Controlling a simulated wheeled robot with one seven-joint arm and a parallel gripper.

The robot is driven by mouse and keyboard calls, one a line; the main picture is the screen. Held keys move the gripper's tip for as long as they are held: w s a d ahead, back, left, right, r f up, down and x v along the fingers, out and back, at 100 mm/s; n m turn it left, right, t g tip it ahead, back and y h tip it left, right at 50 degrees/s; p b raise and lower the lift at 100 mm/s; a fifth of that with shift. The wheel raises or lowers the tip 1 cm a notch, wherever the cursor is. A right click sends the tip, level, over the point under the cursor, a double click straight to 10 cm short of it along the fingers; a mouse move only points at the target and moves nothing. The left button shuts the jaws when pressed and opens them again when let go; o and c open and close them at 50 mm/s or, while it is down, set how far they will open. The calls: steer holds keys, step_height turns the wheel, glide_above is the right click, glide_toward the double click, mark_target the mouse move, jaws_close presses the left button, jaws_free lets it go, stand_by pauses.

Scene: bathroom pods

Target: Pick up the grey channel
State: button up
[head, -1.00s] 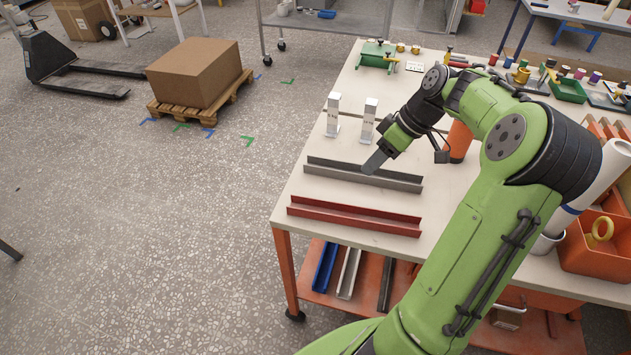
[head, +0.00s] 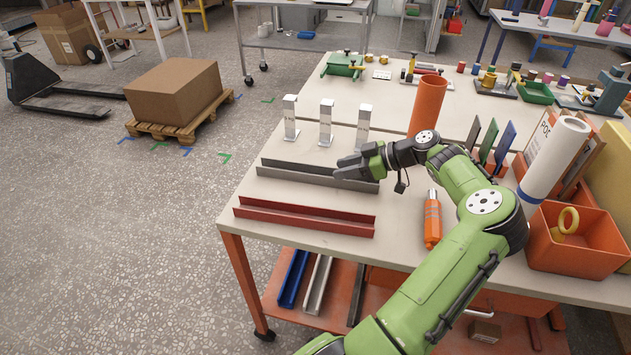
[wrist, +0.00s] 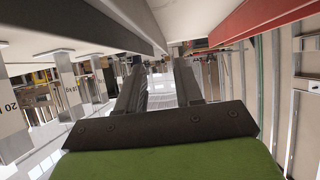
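The grey channel (head: 300,175) lies lengthwise on the white table, behind the red channel (head: 305,216) and in front of three upright pale blocks (head: 325,123). My gripper (head: 342,168) is low over the right part of the grey channel, pointing left, and hides some of its far wall. In the wrist view the two dark fingers (wrist: 161,82) stand apart with a gap between them, so it is open. The grey channel (wrist: 115,18) also shows at the top of the wrist view, close to the fingertips. I cannot tell whether they touch it.
An orange cylinder (head: 427,105) stands behind my arm. An orange bottle (head: 432,220) lies to the right of the channels, and an orange bin (head: 575,250) stands at the right edge. The pale blocks are close behind the grey channel. The table's left edge is clear.

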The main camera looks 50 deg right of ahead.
mark_target(320, 174)
steer(key=b+x, duration=0.2)
steer(key=x, duration=0.5)
steer(key=shift+w+a+f, duration=0.15)
steer(key=shift+w+a, duration=0.05)
steer(key=shift+w, duration=0.05)
jaws_close()
